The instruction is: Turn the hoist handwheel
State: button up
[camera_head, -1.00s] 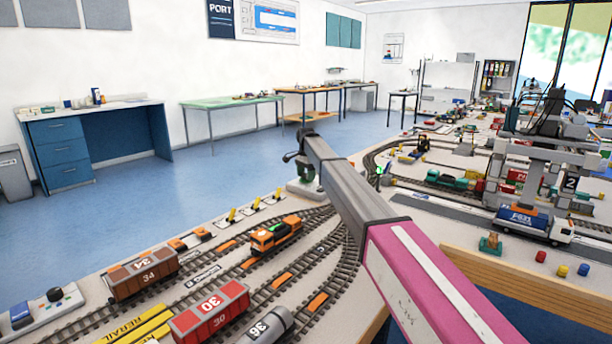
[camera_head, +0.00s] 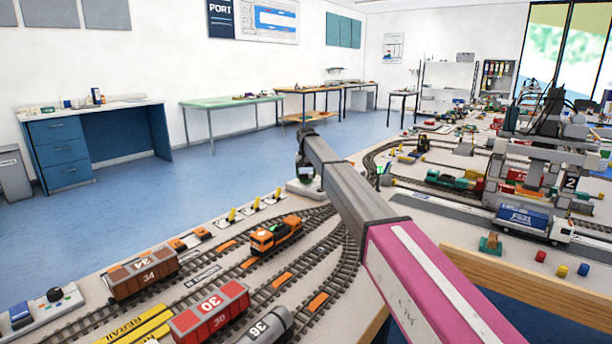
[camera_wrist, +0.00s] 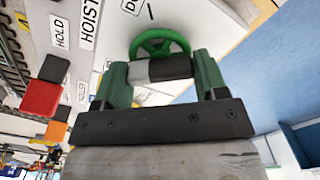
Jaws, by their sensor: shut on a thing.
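The hoist handwheel (camera_wrist: 150,42) is a green spoked wheel in the wrist view, beside the HOIST label (camera_wrist: 88,24) on a pale panel. My gripper (camera_wrist: 160,68) has its two green fingers on either side of a grey and black cylindrical part just in front of the wheel's rim. It is shut on this part of the handwheel. In the head view my gripper (camera_head: 305,172) is low at the far end of my arm, over the table's left edge; the wheel is hidden there.
A red block (camera_wrist: 40,98) and a HOLD label (camera_wrist: 60,30) are near the wheel. The model crane (camera_head: 545,150) stands at right above a truck with a blue container (camera_head: 523,217). Tracks with an orange locomotive (camera_head: 275,235) lie nearer. Blue floor is clear at left.

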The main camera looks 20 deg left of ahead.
jog(key=shift+n, duration=1)
jog(key=o, duration=0.9)
jog(key=shift+o, duration=0.2)
jog(key=shift+r, duration=0.2)
notch_tip(320, 180, up, 10)
jog(key=shift+r, duration=0.25)
